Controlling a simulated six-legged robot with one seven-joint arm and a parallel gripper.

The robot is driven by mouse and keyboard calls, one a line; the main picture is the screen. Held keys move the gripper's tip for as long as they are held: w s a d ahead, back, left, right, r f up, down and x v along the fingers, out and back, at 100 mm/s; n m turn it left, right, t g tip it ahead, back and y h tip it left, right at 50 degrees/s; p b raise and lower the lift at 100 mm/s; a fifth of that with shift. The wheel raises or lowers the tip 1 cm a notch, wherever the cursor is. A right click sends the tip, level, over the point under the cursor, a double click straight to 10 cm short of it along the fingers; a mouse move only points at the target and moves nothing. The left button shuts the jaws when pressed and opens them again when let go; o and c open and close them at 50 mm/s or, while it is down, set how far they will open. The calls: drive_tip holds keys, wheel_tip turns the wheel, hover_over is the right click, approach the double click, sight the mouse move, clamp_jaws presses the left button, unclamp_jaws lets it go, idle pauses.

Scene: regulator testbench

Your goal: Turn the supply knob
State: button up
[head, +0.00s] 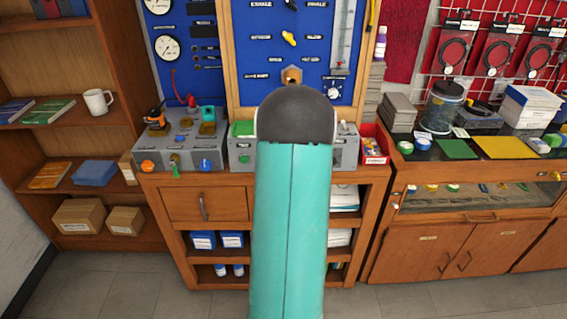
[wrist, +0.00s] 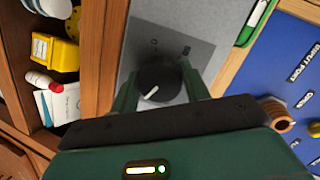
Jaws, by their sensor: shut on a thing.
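A round black knob (wrist: 158,88) with a white pointer line sits on a grey panel (wrist: 165,38) in the wrist view. I take it as the supply knob, though its labels are too small to read. Its pointer slants between the fingers. My gripper (wrist: 159,84) has one green finger on each side of the knob and is shut on it. In the head view my teal arm hides the gripper and the knob. The grey console (head: 344,150) shows only at the arm's sides.
A blue panel (head: 260,60) with labelled valves stands behind the console. A second grey console (head: 185,150) with orange and green knobs is to the left. A red box (head: 375,155) stands close to the right. In the wrist view, a wooden edge (wrist: 101,60) runs beside the panel.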

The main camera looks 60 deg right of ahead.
drive_tip(key=shift+m, duration=0.4)
drive_tip(key=o, duration=1)
drive_tip(key=v, duration=1.3)
drive_tip(key=shift+s+a, duration=0.3)
